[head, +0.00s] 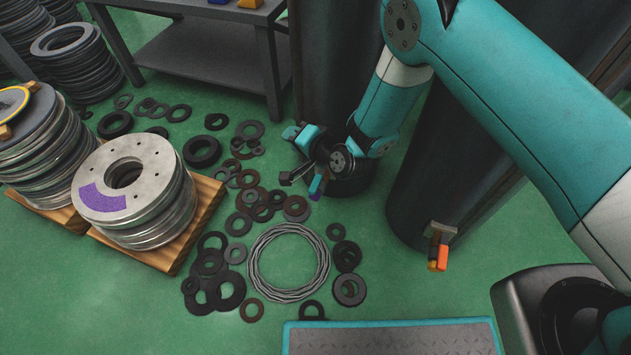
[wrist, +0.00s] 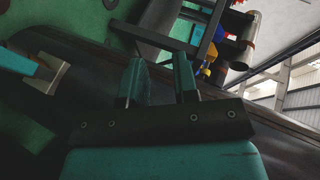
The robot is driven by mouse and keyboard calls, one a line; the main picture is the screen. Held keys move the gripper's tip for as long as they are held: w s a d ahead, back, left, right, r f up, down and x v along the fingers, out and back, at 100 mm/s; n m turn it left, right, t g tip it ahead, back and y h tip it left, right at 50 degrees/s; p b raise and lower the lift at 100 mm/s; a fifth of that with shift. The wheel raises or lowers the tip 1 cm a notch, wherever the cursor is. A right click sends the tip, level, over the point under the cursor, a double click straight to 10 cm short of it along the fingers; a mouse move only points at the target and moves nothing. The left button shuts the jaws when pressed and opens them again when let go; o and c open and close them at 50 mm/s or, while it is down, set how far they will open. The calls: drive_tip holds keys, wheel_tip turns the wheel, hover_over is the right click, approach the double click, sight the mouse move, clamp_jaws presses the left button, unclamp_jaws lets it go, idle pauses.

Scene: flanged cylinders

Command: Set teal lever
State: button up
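A small lever with teal and purple parts (head: 317,185) shows in the head view at the low front of the middle dark flanged cylinder (head: 338,60), just below and right of my gripper (head: 291,176). My gripper partly covers the lever's mount. In the wrist view, a teal bar (wrist: 18,62) with a pale bracket (wrist: 50,78) lies at the left edge against a dark curved surface, apart from the fingers. My gripper (wrist: 159,72) has its two fingers spread there, with nothing between them. Whether it touches the lever in the head view is unclear.
An orange-and-yellow lever (head: 439,256) sits on the right dark cylinder (head: 415,205). Many loose rings and a wire coil (head: 288,297) lie on the green floor. Stacked discs (head: 170,220) on a pallet stand left; a grey bench (head: 185,50) stands behind. A teal-edged platform (head: 390,338) is in front.

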drive_tip(key=s+d+f+m+t, duration=0.2)
drive_tip(key=s+f+m+t, duration=0.15)
drive_tip(key=f, duration=0.65)
drive_tip(key=m+t+h+p, duration=0.1)
drive_tip(key=m+t+h, duration=0.1)
drive_tip(key=m+t, duration=0.2)
approach(315, 183)
drive_tip(key=shift+g, duration=0.25)
drive_tip(key=b+x, duration=0.3)
drive_tip(key=b, duration=0.3)
drive_tip(key=b+x, duration=0.3)
drive_tip(key=b, duration=0.4)
drive_tip(key=b+x, duration=0.3)
drive_tip(key=b, duration=0.4)
drive_tip(key=shift+d+f, duration=0.2)
drive_tip(key=shift+f, duration=0.2)
drive_tip(key=shift+w+a+r+b, duration=0.2)
drive_tip(key=shift+w+a+b, duration=0.1)
drive_tip(key=shift+w+b, duration=0.15)
clamp_jaws()
